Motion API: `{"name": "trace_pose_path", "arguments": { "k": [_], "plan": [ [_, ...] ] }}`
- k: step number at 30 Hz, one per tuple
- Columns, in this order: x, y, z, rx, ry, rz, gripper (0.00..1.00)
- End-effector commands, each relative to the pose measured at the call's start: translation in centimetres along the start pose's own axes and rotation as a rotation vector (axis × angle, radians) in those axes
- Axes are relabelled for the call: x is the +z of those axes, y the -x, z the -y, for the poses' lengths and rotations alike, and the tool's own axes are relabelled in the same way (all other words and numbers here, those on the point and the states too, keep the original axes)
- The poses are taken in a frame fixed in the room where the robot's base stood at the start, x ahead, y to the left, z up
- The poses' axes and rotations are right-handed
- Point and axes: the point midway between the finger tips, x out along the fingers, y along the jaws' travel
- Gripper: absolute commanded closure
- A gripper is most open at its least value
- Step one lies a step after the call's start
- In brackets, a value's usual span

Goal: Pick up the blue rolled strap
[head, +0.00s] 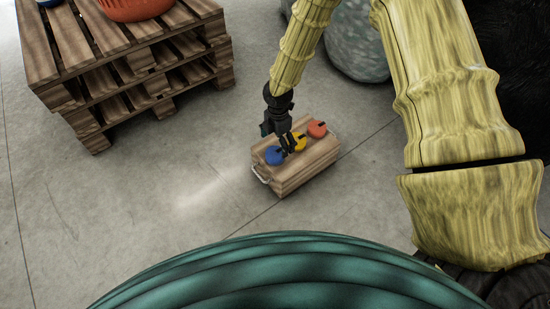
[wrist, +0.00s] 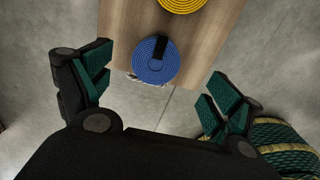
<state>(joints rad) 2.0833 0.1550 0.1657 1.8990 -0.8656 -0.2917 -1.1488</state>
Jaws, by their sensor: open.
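The blue rolled strap (head: 273,156) lies on top of a wooden box (head: 290,178), at the box's left end in the head view. In the wrist view the blue rolled strap (wrist: 156,62) is a flat round coil with a black band, near the box's edge. My gripper (head: 287,146) is above the box, close to the strap. In the wrist view my gripper (wrist: 158,98) is open, with its fingers spread wide to either side and nothing between them. The strap shows between and beyond the fingers, apart from them.
A yellow rolled strap (head: 298,141) and an orange one (head: 317,128) sit in a row beside the blue one. Stacked wooden pallets (head: 75,80) stand at the upper left. The floor left of the box is clear.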

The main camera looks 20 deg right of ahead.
Motion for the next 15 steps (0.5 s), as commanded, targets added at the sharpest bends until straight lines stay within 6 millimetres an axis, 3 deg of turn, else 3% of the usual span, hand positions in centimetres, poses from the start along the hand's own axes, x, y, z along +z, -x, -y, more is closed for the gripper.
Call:
{"name": "trace_pose_path", "arguments": {
  "k": [3, 15],
  "plan": [
    [0.0, -1.6, -0.1, 0.001, 0.001, 0.001, 0.09],
    [-0.5, -4.0, -0.3, 0.001, 0.0, 0.0, 0.09]
  ]
}}
